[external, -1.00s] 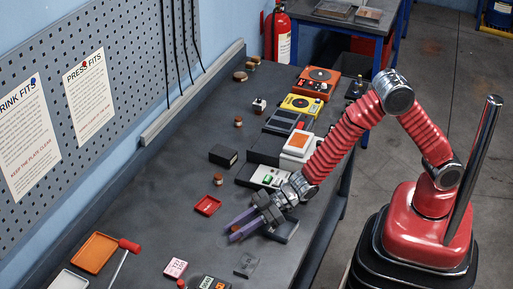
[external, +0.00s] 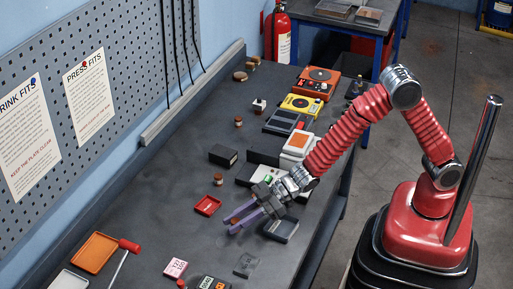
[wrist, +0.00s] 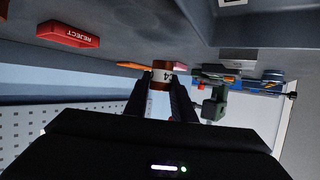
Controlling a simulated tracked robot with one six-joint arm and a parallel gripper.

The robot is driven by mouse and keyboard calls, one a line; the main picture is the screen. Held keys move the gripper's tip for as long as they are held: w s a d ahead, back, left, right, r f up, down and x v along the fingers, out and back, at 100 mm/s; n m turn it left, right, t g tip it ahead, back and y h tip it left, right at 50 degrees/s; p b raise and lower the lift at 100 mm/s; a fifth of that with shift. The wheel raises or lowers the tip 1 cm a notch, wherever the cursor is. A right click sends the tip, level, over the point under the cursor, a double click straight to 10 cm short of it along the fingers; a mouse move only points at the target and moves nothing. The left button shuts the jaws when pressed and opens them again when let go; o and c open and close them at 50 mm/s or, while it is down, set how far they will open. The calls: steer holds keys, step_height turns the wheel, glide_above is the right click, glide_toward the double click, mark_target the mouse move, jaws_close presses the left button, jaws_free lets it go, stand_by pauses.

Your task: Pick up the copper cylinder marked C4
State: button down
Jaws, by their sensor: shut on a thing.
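The copper cylinder marked C4 (wrist: 161,76) is between the two dark fingers of my gripper (wrist: 161,90) in the wrist view. Its white label shows C4, upside down in that view. In the external view my gripper (external: 231,225) is over the front part of the bench, right of the red tray. Its purple fingers are shut on the cylinder, of which only a small copper patch (external: 234,221) shows between them. The cylinder appears clear of the bench top.
The red REJECT tray (external: 207,206) lies left of my gripper. A dark block (external: 282,229) sits just right of it. A pink block (external: 175,268) and an orange tray (external: 95,252) are nearer the front. Other small copper cylinders (external: 218,179) and several devices stand farther back.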

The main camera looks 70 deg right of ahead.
mark_target(235, 221)
step_height(235, 221, up, 7)
steer(key=shift+f, duration=0.2)
stand_by(0.6)
